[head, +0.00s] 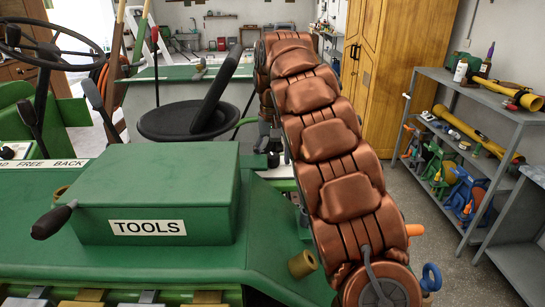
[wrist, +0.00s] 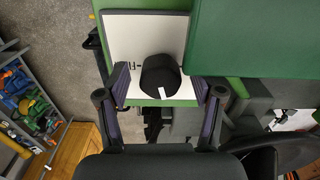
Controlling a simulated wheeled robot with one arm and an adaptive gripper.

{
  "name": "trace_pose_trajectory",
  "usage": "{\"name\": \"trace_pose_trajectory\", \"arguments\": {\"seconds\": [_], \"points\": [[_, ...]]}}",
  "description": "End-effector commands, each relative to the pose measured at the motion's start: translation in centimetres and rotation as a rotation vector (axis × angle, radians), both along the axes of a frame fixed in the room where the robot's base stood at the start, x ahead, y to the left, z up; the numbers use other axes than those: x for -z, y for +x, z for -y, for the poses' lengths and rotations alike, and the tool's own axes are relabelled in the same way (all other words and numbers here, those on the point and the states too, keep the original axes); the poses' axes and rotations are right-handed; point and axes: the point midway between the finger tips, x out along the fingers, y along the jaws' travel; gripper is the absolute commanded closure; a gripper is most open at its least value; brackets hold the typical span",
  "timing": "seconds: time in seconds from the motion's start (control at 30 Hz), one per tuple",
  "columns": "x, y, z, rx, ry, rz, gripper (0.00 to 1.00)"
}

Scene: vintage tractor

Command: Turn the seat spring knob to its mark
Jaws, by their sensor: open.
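In the wrist view a black round knob (wrist: 158,72) with a white pointer line stands on a white plate (wrist: 125,30) with a green edge. The pointer is toward the bottom of the picture. Some dark lettering shows beside the knob, mostly hidden by it, so I cannot read the mark. My gripper (wrist: 161,86) is open, with one finger on each side of the knob and a gap to each. In the head view my arm covers much of this area, and my fingers cannot be made out there.
A green toolbox (head: 150,195) labelled TOOLS, with a dark handle, stands close to the knob's plate. The black tractor seat (head: 185,122) and steering wheel (head: 50,45) are beyond it. A grey shelf (head: 470,85) with tools stands at the right; floor is clear before it.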

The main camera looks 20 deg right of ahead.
Motion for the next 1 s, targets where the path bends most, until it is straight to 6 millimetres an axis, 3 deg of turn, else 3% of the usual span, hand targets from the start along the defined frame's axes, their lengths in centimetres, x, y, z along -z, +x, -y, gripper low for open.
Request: {"name": "trace_pose_trajectory", "arguments": {"seconds": [0.07,0.6,1.0], "points": [[0.00,0.01,0.00,0.000,0.000,0.000,0.35],[0.00,0.02,0.01,0.000,0.000,0.001,0.92],[-0.03,-0.02,-0.08,0.072,0.000,-0.003,0.93]]}}
